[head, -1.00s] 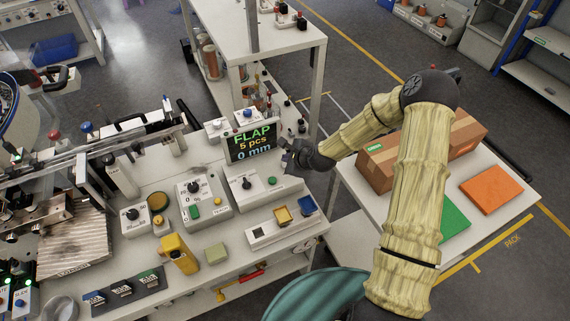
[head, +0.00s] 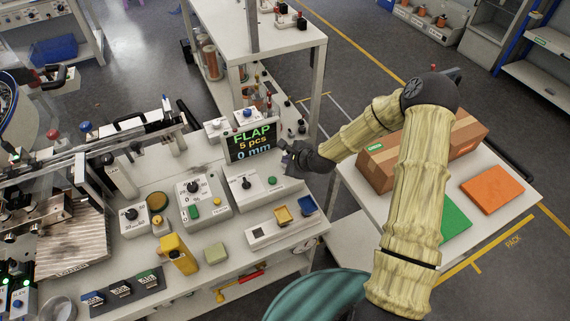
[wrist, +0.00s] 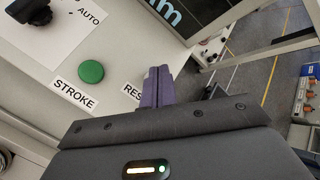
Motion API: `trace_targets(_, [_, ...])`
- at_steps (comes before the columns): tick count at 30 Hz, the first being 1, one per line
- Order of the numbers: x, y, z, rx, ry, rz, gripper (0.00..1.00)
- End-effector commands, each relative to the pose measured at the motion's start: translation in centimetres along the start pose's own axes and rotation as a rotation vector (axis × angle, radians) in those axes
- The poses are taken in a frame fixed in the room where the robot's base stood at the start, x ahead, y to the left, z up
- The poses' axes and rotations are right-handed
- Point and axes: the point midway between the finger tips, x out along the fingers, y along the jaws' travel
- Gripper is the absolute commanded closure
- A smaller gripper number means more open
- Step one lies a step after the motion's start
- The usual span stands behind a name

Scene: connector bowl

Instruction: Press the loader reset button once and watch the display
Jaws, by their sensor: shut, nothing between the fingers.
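The display (head: 252,141) stands at the back of the bench and reads "FLAP", "5 pcs", "0 mm". A corner of the display (wrist: 188,10) also shows at the top of the wrist view. In the head view my gripper (head: 288,161) is just right of the display, over the right end of the control box (head: 240,188). In the wrist view its purple fingers (wrist: 157,86) are shut together and empty. They cover part of a label that begins "RES". The reset button itself is hidden behind the fingers; I cannot tell whether they touch it.
The green "STROKE" button (wrist: 91,71) is left of the fingers, with a black "AUTO" knob (wrist: 28,11) beyond it. A white tray with coloured blocks (head: 260,233) lies in front of the control box. A side table (head: 500,220) holds a cardboard box (head: 378,171).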

Motion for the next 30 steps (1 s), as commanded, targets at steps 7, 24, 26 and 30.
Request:
trace_targets(7, [0.21,0.14,-0.15,0.0,0.0,0.0,1.0])
trace_targets(24, [0.59,0.42,-0.46,0.0,0.0,0.0,1.0])
trace_targets(26, [0.63,0.45,-0.49,0.0,0.0,0.0,1.0])
trace_targets(30, [0.63,0.46,-0.5,0.0,0.001,0.0,1.0])
